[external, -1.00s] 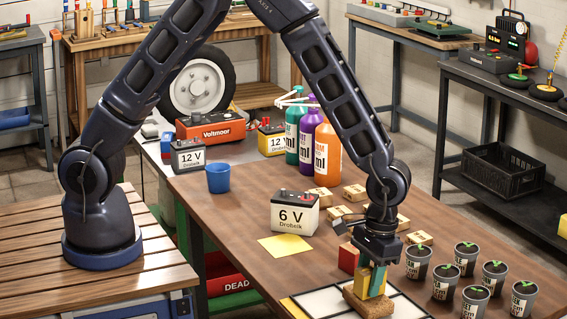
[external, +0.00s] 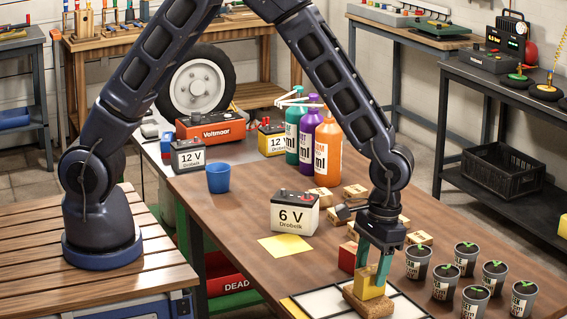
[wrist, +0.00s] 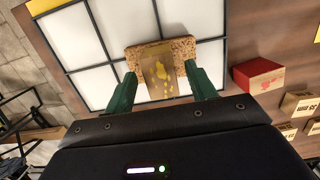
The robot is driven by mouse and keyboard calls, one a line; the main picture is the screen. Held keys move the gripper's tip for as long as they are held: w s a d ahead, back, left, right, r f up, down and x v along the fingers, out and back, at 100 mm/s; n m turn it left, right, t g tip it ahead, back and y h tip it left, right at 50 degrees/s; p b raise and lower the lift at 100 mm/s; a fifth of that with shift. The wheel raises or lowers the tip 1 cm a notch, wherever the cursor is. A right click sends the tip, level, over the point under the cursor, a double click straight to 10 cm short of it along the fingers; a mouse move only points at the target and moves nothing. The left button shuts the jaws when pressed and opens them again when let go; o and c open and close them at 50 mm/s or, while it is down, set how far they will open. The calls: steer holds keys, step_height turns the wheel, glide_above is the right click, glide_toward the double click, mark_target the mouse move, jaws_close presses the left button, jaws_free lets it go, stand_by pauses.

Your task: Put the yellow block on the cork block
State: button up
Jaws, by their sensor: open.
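The yellow block (external: 370,284) stands on the cork block (external: 367,304), which lies on the white gridded panel at the table's front. In the wrist view the yellow block (wrist: 161,76) covers the middle of the cork block (wrist: 134,57). My gripper (external: 374,268) is open, pointing down over the yellow block. In the wrist view its green fingers (wrist: 164,90) are on either side of the yellow block, with a gap on each side. The block's contact with the cork shows only partly.
A red block (external: 348,257) is close to the left of my gripper. Small wooden boxes (external: 419,239) lie behind it. Several potted seedlings (external: 443,282) stand to the right. A 6 V battery (external: 295,213) stands farther back on the left.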

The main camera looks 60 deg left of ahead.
steer(key=r, duration=0.2)
steer(key=w+r, duration=0.1)
steer(key=r, duration=0.5)
steer(key=shift+w+r, duration=0.15)
steer(key=s+a+r+t, duration=0.2)
steer(key=a+r, duration=0.7)
steer(key=a, duration=0.3)
steer(key=s+a+r+t, duration=0.1)
steer(key=s+a+r, duration=0.1)
steer(key=a+r, duration=0.85)
steer(key=s+a+r+t, duration=0.1)
steer(key=s+a, duration=0.8)
steer(key=s+a+r+t, duration=0.2)
steer(key=s+a, duration=0.7)
steer(key=a, duration=0.1)
steer(key=shift+s+a+r, duration=0.25)
steer(key=shift+a+r, duration=0.05)
